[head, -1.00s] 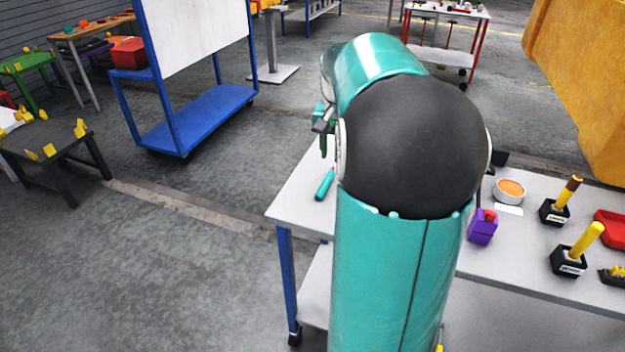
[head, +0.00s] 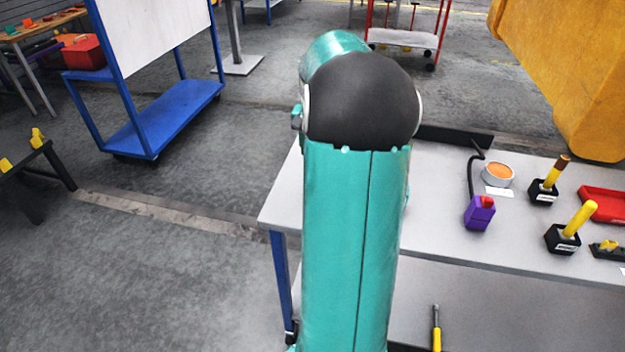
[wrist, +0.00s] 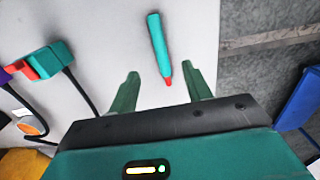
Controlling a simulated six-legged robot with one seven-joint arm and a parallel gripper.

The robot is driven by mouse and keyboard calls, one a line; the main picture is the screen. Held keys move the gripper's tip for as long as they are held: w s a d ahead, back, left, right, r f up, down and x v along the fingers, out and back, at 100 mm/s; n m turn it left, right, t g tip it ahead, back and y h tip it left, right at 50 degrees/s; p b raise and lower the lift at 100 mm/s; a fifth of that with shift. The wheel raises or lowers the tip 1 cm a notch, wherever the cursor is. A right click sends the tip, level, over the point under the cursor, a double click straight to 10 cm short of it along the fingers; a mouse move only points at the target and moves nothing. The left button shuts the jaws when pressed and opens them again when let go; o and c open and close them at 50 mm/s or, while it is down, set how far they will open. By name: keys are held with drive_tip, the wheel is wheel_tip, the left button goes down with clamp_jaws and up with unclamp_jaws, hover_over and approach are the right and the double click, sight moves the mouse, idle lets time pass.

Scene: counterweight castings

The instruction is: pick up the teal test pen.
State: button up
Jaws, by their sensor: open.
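The teal test pen (wrist: 158,45) has a red tip and lies on the pale bench top (wrist: 90,30) in the wrist view. Its red tip points down toward my gripper (wrist: 160,70). My gripper is open, with one finger on each side of the line of the pen. The pen shows between and beyond the fingertips, and nothing is held. I cannot tell the height of the fingers above the bench. In the head view my arm hides the pen and the gripper fingers.
A teal block with a red part (wrist: 48,62) and a black cable lies left of the pen. On the bench in the head view are a purple block (head: 479,212), an orange-topped tin (head: 497,174) and yellow-handled tools in black holders (head: 562,238). A yellow machine (head: 570,70) hangs over the right.

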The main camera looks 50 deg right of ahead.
drive_tip(key=f, duration=0.5)
drive_tip(key=shift+s+f, duration=0.2)
drive_tip(key=shift+f, duration=0.1)
drive_tip(key=f, duration=0.5)
drive_tip(key=shift+w, duration=0.2)
drive_tip(key=shift+r, duration=0.1)
drive_tip(key=c, duration=1)
